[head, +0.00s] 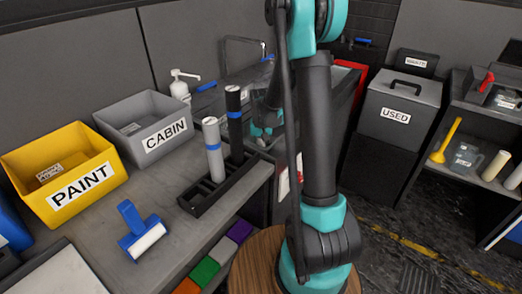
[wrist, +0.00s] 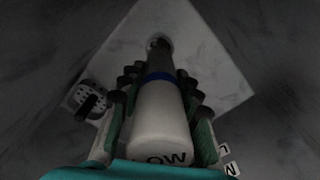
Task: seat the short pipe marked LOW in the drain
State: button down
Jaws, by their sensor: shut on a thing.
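In the wrist view my gripper (wrist: 160,108) is shut on a pale short pipe (wrist: 158,120) with a blue band. The letters "OW" show on its near end, the first letter cut off by my gripper. The pipe points away from me toward a dark round drain (wrist: 159,43) in a pale sink floor (wrist: 215,60). Its far end overlaps the drain; I cannot tell whether it is inside or just above. In the head view my gripper (head: 262,128) is partly hidden behind my arm and the rack, and the held pipe is not clearly visible.
A dark strainer (wrist: 88,98) shows left of the pipe. A rack (head: 205,200) holds a grey tube (head: 213,150) and a black tube (head: 234,125), both blue-banded. Bins marked PAINT (head: 70,205) and CABIN (head: 120,110) stand left. A USED bin (head: 390,125) stands right.

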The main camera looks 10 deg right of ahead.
jog(key=shift+f, duration=1.9)
jog(key=shift+f, duration=1.5)
jog(key=shift+s+f, duration=0.15)
jog(key=shift+f, duration=0.2)
jog(key=shift+r, duration=0.5)
dwell(0.4)
jog(key=shift+r, duration=0.55)
dwell(0.7)
jog(key=shift+f, duration=0.65)
dwell(0.4)
